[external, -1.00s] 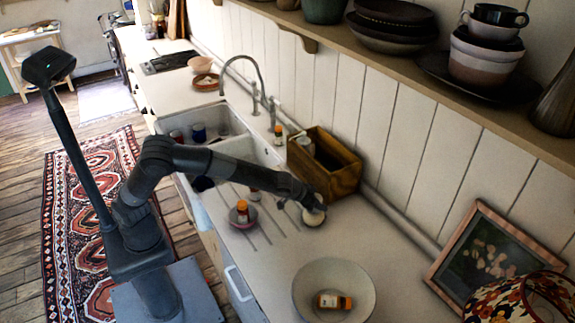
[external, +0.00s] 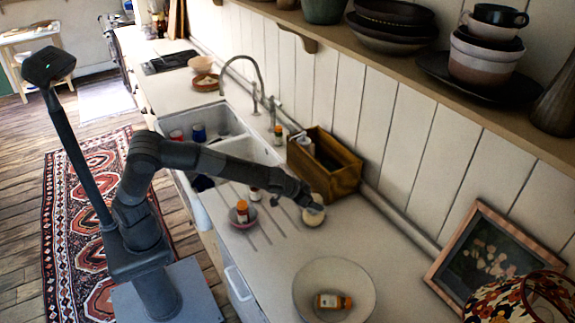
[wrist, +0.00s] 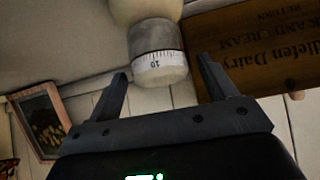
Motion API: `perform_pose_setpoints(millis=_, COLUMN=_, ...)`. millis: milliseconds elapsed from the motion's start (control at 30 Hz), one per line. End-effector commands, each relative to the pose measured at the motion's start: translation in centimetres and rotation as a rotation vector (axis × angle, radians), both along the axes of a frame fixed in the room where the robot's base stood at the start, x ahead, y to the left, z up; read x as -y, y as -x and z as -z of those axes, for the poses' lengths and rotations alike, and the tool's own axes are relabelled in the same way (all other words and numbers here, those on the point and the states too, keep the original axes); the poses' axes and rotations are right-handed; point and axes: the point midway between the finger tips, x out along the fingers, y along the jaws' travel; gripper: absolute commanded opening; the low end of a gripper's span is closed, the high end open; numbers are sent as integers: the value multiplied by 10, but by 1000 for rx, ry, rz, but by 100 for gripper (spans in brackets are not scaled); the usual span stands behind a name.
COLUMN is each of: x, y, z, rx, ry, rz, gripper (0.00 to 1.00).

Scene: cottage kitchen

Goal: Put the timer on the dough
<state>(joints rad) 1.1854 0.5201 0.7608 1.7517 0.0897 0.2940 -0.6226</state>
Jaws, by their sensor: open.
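The timer (wrist: 158,55) is a short grey cylinder with a white numbered dial. In the wrist view, which is upside down, it rests against the pale round dough (wrist: 146,10), so it stands on top of it. The dough (external: 313,218) sits on the counter in front of the wooden crate in the external view. My gripper (wrist: 162,70) is open, with one finger on each side of the timer and a gap to both. In the external view my gripper (external: 312,204) is right at the dough and largely covers the timer.
A wooden crate (external: 344,178) stands close behind the dough; its lettered side (wrist: 250,45) is near my finger. A wide bowl with a bottle (external: 333,301) is at the front. A small pink bowl with a bottle (external: 242,211) is left, by the sink.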

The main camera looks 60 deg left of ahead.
Motion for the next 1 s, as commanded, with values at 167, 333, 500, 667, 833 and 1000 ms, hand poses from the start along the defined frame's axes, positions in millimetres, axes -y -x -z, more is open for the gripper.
perform_pose_setpoints(millis=167, x=0, y=24, z=-23, rx=1, ry=2, rz=4, gripper=77)
perform_pose_setpoints(millis=333, x=-2, y=41, z=-41, rx=0, ry=2, rz=2, gripper=77)
perform_pose_setpoints(millis=500, x=-3, y=53, z=-53, rx=1, ry=2, rz=2, gripper=77)
perform_pose_setpoints(millis=667, x=-5, y=58, z=-58, rx=0, ry=0, rz=0, gripper=77)
perform_pose_setpoints(millis=833, x=-5, y=59, z=-59, rx=0, ry=1, rz=-1, gripper=77)
perform_pose_setpoints(millis=1000, x=-5, y=59, z=-59, rx=0, ry=1, rz=-1, gripper=77)
